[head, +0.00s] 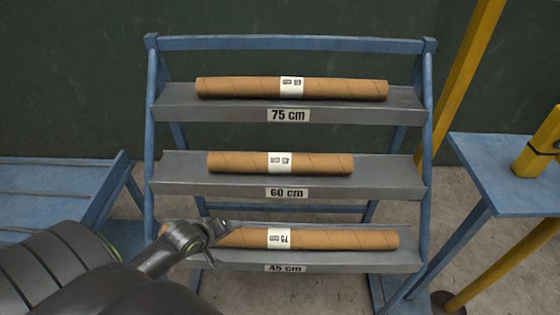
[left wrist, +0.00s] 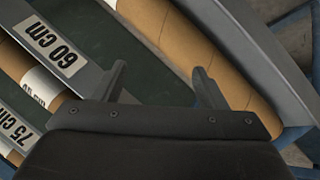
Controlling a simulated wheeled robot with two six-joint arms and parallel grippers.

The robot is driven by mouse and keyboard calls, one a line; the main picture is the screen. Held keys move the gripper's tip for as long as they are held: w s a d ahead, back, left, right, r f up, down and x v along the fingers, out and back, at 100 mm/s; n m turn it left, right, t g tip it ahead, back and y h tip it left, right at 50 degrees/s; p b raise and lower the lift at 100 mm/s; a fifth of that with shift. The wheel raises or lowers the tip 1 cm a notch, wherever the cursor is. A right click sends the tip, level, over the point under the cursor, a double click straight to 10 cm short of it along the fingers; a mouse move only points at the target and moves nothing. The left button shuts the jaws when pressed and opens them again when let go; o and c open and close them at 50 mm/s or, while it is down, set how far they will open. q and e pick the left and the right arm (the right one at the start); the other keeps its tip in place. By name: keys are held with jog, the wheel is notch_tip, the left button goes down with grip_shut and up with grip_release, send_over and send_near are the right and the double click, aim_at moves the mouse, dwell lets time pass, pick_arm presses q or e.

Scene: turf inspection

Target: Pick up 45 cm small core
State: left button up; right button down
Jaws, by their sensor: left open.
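The shortest core, a brown tube (head: 325,163) whose white label appears to read 45 cm, lies on the middle shelf (head: 200,183), marked 60 cm. Part of it, with its label, shows at the left of the left wrist view (left wrist: 40,88). My left gripper (head: 217,231) is open and empty. It is in front of the left end of the bottom core (head: 340,238), below the middle shelf. In the left wrist view one fingertip overlaps that bottom core (left wrist: 190,45); contact cannot be told. My right gripper is not in view.
The bottom core's label appears to read 75 cm; its shelf (head: 350,259) is marked 45 cm. A longer core (head: 340,90) lies on the top shelf (head: 220,111), marked 75 cm. Blue tables stand left (head: 50,172) and right (head: 490,170), with yellow posts (head: 468,75) at right.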

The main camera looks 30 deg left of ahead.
pick_arm(q)
jog(key=w+a+r+n+t+h, duration=0.1)
jog(key=w+a+r+n+t, duration=0.1)
jog(key=w+r+n, duration=0.5)
jog(key=n+t+h, duration=0.2)
jog(key=n, duration=0.2)
send_near(276, 163)
jog(key=b+x, duration=0.1)
jog(key=x, duration=0.3)
jog(key=shift+a+f, duration=0.1)
jog(key=shift+f, duration=0.05)
jog(key=shift+b+x, duration=0.3)
jog(key=shift+x, duration=2.75)
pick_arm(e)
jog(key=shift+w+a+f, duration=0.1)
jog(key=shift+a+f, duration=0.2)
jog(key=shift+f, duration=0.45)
pick_arm(q)
jog(key=shift+c, duration=0.4)
jog(key=c, duration=0.9)
